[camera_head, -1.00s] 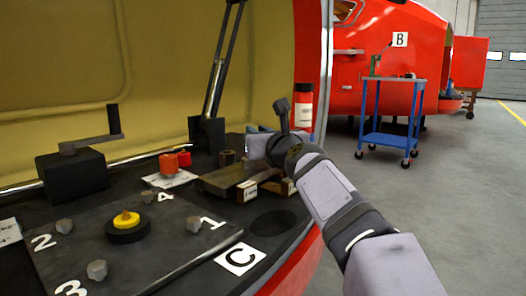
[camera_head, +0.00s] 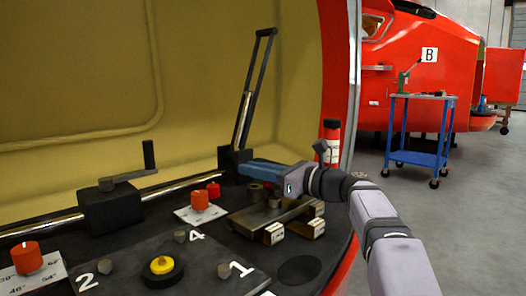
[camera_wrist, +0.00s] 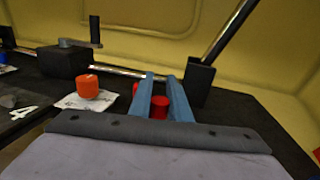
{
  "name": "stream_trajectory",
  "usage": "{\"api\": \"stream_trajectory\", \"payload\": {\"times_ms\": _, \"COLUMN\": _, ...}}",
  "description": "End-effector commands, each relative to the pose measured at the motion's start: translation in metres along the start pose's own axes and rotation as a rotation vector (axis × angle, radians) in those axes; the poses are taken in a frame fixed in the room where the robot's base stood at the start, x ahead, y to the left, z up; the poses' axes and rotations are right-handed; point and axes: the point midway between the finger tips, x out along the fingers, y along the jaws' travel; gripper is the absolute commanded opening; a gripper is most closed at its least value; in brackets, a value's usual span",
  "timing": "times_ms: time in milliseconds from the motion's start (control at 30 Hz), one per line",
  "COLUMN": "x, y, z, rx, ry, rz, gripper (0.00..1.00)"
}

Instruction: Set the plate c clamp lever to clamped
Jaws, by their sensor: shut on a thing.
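My gripper (camera_head: 250,168) reaches in from the right, low over the black bench, with its blue fingers pointing left. In the wrist view my gripper (camera_wrist: 160,78) has its two fingers on either side of a red cylindrical grip (camera_wrist: 158,106), a little in front of the palm. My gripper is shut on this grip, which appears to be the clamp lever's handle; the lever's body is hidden. Plate C (camera_head: 120,262) lies at the front left, with numbered bolts and a yellow knob (camera_head: 161,265).
A tall black-handled lever (camera_head: 250,95) rises from a black base close to my fingertips. An orange knob (camera_head: 200,200) and a red knob (camera_head: 213,190) stand left of them. A black box with a crank (camera_head: 110,208) is farther left. Metal blocks (camera_head: 270,217) lie below my gripper.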

Motion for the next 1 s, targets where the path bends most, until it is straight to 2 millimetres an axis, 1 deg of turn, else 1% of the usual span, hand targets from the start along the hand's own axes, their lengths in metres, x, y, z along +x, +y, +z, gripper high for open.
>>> {"api": "stream_trajectory", "payload": {"times_ms": 33, "x": 0.003, "y": 0.002, "z": 0.006, "rx": 0.006, "ry": 0.006, "rz": 0.031, "gripper": 0.0}}
{"api": "stream_trajectory", "payload": {"times_ms": 600, "x": 0.014, "y": 0.033, "z": 0.008, "rx": 0.006, "ry": 0.006, "rz": 0.336, "gripper": 0.0}}
{"api": "stream_trajectory", "payload": {"times_ms": 800, "x": 0.015, "y": 0.044, "z": 0.006, "rx": 0.006, "ry": 0.005, "rz": 0.429, "gripper": 0.0}}
{"api": "stream_trajectory", "payload": {"times_ms": 1000, "x": 0.015, "y": 0.053, "z": 0.001, "rx": 0.004, "ry": 0.002, "rz": 0.464, "gripper": 0.0}}
